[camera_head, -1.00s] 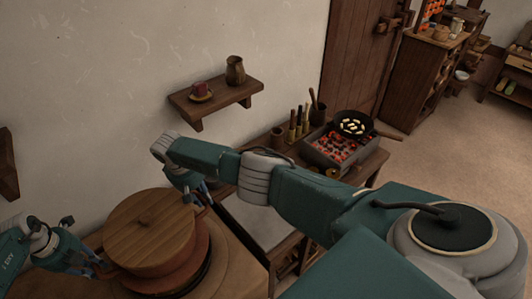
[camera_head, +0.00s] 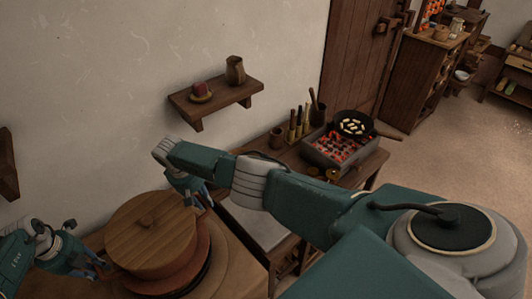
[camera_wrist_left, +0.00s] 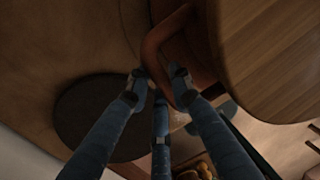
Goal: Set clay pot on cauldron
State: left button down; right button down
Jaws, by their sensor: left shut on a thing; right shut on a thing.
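The clay pot (camera_head: 178,282) is reddish brown and carries a round wooden lid (camera_head: 150,243) with a knob. It stands at the lower left of the head view, about level. My left gripper (camera_head: 100,266) is at its left side; in the left wrist view this gripper (camera_wrist_left: 158,85) is shut on the pot's looped handle (camera_wrist_left: 157,40). My right gripper (camera_head: 203,203) is shut at the pot's far right side, its grip partly hidden. A dark rim, seemingly the cauldron (camera_head: 207,279), shows under the pot; I cannot tell whether they touch. A dark round shape lies below in the wrist view.
A wooden surface (camera_head: 235,277) lies around the pot. Behind stands a table with a charcoal brazier (camera_head: 325,153), a frying pan (camera_head: 355,123) and utensils. A wall shelf (camera_head: 215,101) holds a jug and a cup. My right arm crosses the middle.

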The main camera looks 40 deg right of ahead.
pick_arm(q)
jog(key=shift+d+r, duration=0.2)
jog(key=shift+r, duration=0.1)
pick_arm(e)
jog(key=shift+a+r, duration=0.1)
jog(key=shift+r, duration=0.15)
pick_arm(q)
jog(key=shift+a, duration=0.25)
pick_arm(e)
jog(key=shift+a, duration=0.2)
pick_arm(q)
jog(key=shift+f, duration=0.2)
pick_arm(e)
jog(key=shift+f, duration=0.15)
